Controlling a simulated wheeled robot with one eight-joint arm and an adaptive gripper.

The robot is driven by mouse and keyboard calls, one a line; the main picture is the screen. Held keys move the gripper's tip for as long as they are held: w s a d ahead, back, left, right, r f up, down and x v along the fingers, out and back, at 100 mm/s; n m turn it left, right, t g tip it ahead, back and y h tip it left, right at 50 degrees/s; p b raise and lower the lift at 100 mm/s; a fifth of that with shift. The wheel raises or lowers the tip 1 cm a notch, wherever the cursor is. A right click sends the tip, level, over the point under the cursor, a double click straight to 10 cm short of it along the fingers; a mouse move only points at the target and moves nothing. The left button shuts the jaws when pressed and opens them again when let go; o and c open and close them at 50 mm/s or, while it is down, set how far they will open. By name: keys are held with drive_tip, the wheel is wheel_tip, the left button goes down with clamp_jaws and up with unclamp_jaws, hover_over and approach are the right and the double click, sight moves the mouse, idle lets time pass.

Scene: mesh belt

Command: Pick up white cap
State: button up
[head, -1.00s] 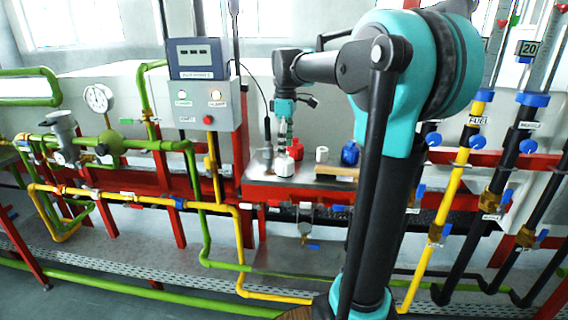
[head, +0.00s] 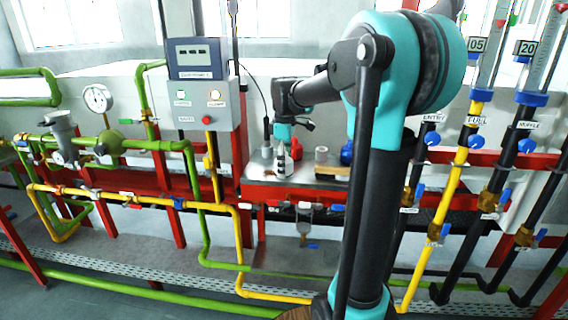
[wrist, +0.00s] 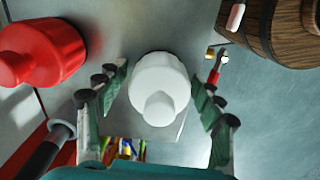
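The white cap (wrist: 160,85) is a round white piece with a narrower knob, in the middle of the wrist view. My gripper (wrist: 159,80) is open, with one ridged green finger on each side of the cap. Narrow gaps seem to show between the fingers and the cap; contact is hard to judge. In the head view my gripper (head: 283,158) points down at the bench top, and the white cap (head: 284,170) shows small and partly hidden at its tips.
A red bottle-shaped piece (wrist: 40,55) lies left of the cap in the wrist view, and a wooden barrel (wrist: 270,30) stands upper right. A small red-handled tool (wrist: 214,72) is close beyond the right finger. The head view shows a blue object (head: 346,152) on the bench (head: 310,180).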

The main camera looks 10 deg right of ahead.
drive_tip(key=c, duration=1)
drive_tip(key=shift+r, duration=0.15)
